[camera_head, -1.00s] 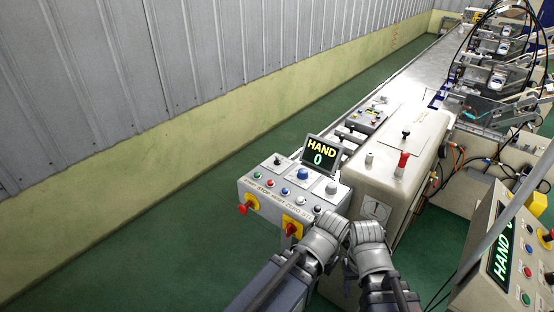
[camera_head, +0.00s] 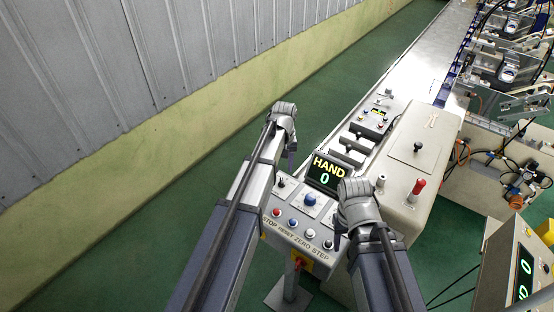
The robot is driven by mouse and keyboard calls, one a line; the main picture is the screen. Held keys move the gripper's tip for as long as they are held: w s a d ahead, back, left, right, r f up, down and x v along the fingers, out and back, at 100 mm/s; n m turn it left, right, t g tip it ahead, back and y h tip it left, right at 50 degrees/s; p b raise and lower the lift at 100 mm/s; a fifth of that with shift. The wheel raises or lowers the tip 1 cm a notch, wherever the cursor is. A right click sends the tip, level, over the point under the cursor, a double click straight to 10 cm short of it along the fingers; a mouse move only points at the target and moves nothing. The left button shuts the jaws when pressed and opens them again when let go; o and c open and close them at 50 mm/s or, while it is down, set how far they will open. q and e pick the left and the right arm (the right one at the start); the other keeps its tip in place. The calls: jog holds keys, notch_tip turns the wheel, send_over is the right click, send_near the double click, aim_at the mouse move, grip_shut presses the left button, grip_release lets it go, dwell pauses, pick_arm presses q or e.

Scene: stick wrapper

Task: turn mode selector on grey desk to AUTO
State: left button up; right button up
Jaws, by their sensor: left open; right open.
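The grey desk (camera_head: 302,213) stands below centre, with a row of small buttons along its front. A small dark knob at its upper left looks like the mode selector (camera_head: 282,183); its pointing direction is too small to read. The screen (camera_head: 328,173) behind the desk reads HAND and 0. My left gripper (camera_head: 291,145) is open and empty, above and beyond the desk's left back part. My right gripper (camera_head: 342,225) is open and empty, over the desk's right end, and hides part of it.
A beige cabinet (camera_head: 415,165) with a red-topped post (camera_head: 417,190) stands right of the desk. A small control box (camera_head: 374,118) sits behind. Another control panel (camera_head: 524,265) is at the lower right. Green floor lies open to the left, along the wall.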

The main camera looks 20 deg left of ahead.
aim_at(282, 180)
pick_arm(q)
jog(key=shift+w+a+r, duration=0.3)
notch_tip(282, 180, down, 8)
jog(key=b, duration=0.8)
jog(key=shift+r, duration=0.1)
jog(key=shift+c, duration=0.2)
grip_shut()
